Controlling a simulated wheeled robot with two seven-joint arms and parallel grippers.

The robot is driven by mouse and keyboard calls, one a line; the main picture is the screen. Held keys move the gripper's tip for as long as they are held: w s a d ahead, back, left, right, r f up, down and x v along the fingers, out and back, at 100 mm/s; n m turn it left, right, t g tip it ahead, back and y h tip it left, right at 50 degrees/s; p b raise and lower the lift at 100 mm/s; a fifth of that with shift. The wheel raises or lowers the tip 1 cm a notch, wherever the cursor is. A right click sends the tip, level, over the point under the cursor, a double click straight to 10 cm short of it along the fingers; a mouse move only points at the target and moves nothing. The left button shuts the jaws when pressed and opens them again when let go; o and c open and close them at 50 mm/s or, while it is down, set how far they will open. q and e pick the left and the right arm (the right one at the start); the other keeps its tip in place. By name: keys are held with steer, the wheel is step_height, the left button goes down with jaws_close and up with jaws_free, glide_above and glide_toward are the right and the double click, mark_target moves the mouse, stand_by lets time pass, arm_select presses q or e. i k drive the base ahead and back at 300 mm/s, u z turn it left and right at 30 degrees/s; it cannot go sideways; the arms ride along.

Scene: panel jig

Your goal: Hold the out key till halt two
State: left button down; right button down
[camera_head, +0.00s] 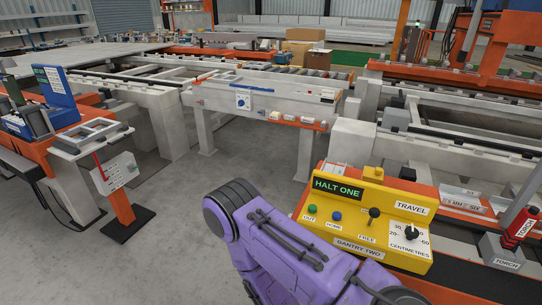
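The yellow control panel (345,225) stands at the lower right, labelled GANTRY TWO. Its dark display (337,189) reads HALT ONE in green. The green out key (312,209) is at the panel's left, with the blue home key (336,216) to its right. A black-knobbed lever (374,214) and the TRAVEL dial (411,233), marked in centimetres, are further right. A purple arm link of mine lies in front of the panel, its dark rounded joint left of the out key. No gripper fingers show, and nothing is seen touching the out key.
A red torch (520,227) stands in a grey holder (500,250) right of the panel. A grey stand with an orange post (119,190) is at the left. A white bench (262,92) is ahead. Grey floor lies clear between them.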

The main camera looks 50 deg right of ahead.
mark_target(313, 208)
steer(key=i, duration=0.95)
steer(key=z, duration=3.3)
